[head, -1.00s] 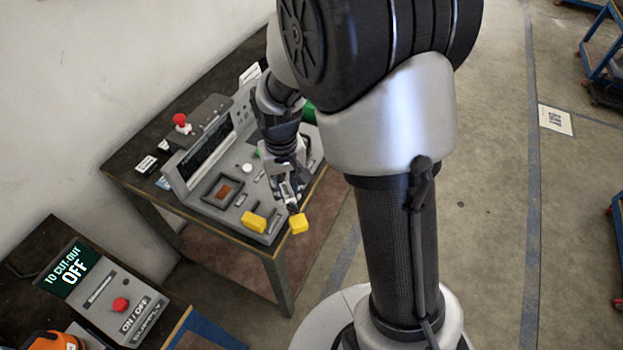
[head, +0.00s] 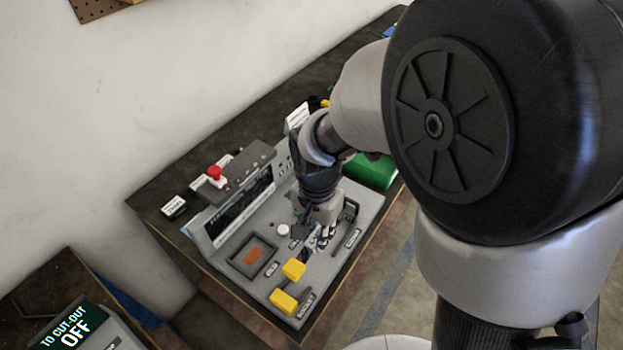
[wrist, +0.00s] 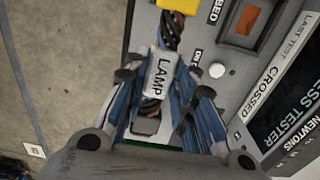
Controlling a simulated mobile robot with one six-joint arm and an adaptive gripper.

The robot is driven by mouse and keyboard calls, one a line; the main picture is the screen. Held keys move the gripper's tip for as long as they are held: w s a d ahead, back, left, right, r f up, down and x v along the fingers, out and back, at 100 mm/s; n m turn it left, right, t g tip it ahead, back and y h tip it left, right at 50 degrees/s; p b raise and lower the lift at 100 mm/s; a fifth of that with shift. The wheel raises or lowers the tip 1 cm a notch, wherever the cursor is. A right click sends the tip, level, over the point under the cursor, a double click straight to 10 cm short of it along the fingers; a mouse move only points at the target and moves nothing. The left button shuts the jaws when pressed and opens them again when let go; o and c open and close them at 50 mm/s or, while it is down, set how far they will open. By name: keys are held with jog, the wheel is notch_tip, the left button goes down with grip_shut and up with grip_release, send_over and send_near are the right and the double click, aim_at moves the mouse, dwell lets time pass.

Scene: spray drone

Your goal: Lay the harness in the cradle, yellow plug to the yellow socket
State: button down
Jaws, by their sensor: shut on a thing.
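My gripper (head: 322,238) is over the grey tester's right part, pointing down. In the wrist view my gripper (wrist: 160,82) is shut around the harness at its white LAMP tag (wrist: 161,72). A dark twisted cable (wrist: 171,32) runs from the tag to a yellow plug (wrist: 178,5), cut off by the top edge. A grey end piece (wrist: 146,126) shows beyond the tag's other end. In the head view the yellow plug (head: 293,269) is close to the yellow socket (head: 284,301) at the tester's front corner, with a gap between them. The cradle is mostly hidden under my gripper.
The grey tester panel (head: 233,232) has a raised display, an orange-filled recess (head: 253,256) and a white button (head: 283,230). A red knob (head: 215,173) stands behind it. A green object (head: 371,171) lies to the right. A supply box (head: 70,328) is at lower left.

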notch_tip(320, 180, down, 10)
jog(key=b, duration=0.2)
jog(key=shift+b, duration=0.4)
jog(key=shift+f, duration=0.2)
jog(key=c, duration=1.3)
grip_release()
jog(key=shift+r, duration=0.1)
